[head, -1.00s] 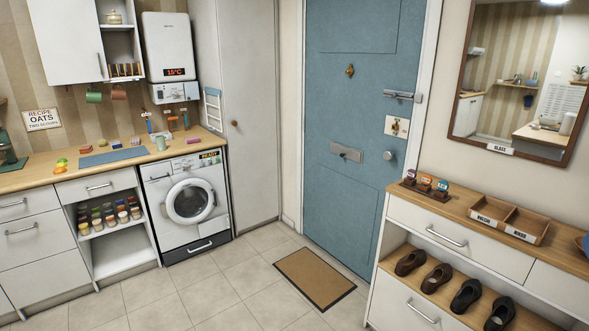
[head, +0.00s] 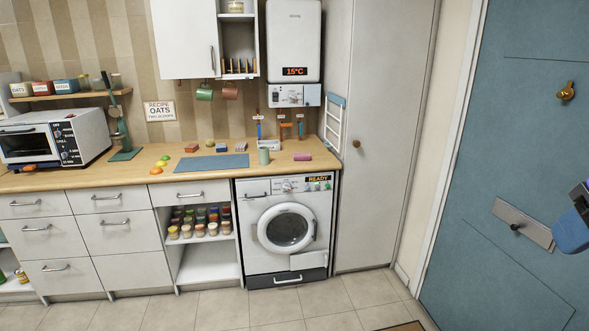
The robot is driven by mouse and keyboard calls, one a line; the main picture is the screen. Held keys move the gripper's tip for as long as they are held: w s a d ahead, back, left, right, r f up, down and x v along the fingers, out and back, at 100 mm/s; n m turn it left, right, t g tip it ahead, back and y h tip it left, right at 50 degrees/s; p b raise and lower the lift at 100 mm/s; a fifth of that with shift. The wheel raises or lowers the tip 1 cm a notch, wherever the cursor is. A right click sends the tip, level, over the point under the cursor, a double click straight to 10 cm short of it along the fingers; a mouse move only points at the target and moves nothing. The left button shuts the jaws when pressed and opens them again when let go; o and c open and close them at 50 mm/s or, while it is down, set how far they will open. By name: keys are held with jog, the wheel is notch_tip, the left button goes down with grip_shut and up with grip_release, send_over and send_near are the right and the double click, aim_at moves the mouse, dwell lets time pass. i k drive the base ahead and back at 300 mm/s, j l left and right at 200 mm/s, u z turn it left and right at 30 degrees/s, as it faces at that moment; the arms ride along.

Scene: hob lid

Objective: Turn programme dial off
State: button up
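The white washing machine (head: 258,228) stands under the right end of the worktop, its round door shut. Its programme dial (head: 287,186) is a small round knob in the middle of the top control strip; its pointer setting is too small to read. The display (head: 317,180) to the right of the dial reads READY. Small green buttons lie below the display. A blue and dark part of what looks like my gripper (head: 573,232) shows at the right edge, in front of the blue door and far from the dial. Its fingers are mostly cut off by the frame.
A toaster oven (head: 55,138) with knobs stands at left. A boiler (head: 293,45) showing 15°C hangs above the machine. The tiled floor before the machine is clear.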

aim_at(286, 187)
jog(key=i+j+u, duration=0.25)
jog(key=i, duration=0.65)
jog(key=i+l+u, duration=0.1)
jog(key=i+u, duration=0.2)
jog(key=i, duration=0.95)
